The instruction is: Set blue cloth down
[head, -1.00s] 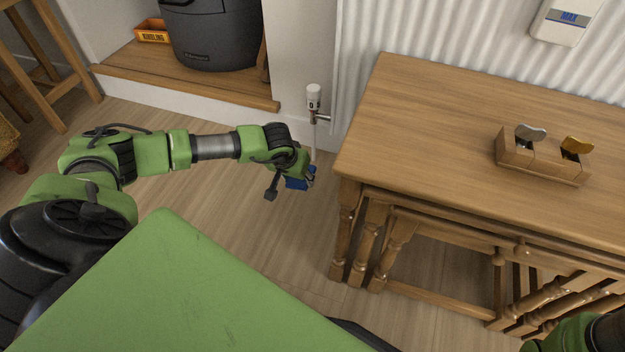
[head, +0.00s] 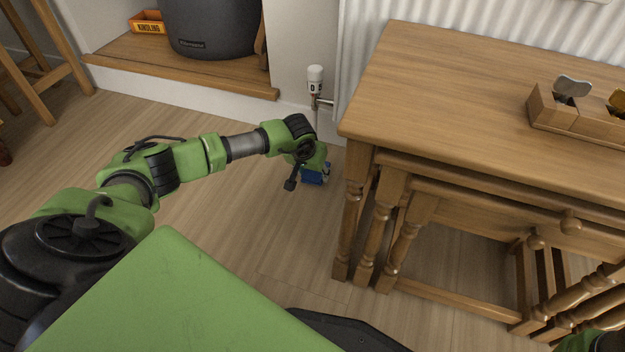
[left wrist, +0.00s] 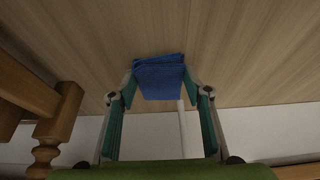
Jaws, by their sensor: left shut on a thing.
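The blue cloth (left wrist: 160,78) is a folded block between the fingertips of my left gripper (left wrist: 160,88) in the left wrist view. The gripper is shut on it. In the head view the cloth (head: 313,176) shows as a small blue patch below my left gripper (head: 318,168), just left of the wooden table's front left leg. The cloth is over the wood floor; I cannot tell whether it touches the floor. Part of it is hidden by the gripper. At the lower right edge a green part of my right arm shows, but its gripper is not in view.
A nest of wooden tables (head: 455,85) stands to the right, its legs close to the left gripper. A wooden block holder (head: 575,115) is on top. A radiator valve (head: 315,80) and pipe stand behind the gripper. Open floor (head: 235,225) lies in front and left.

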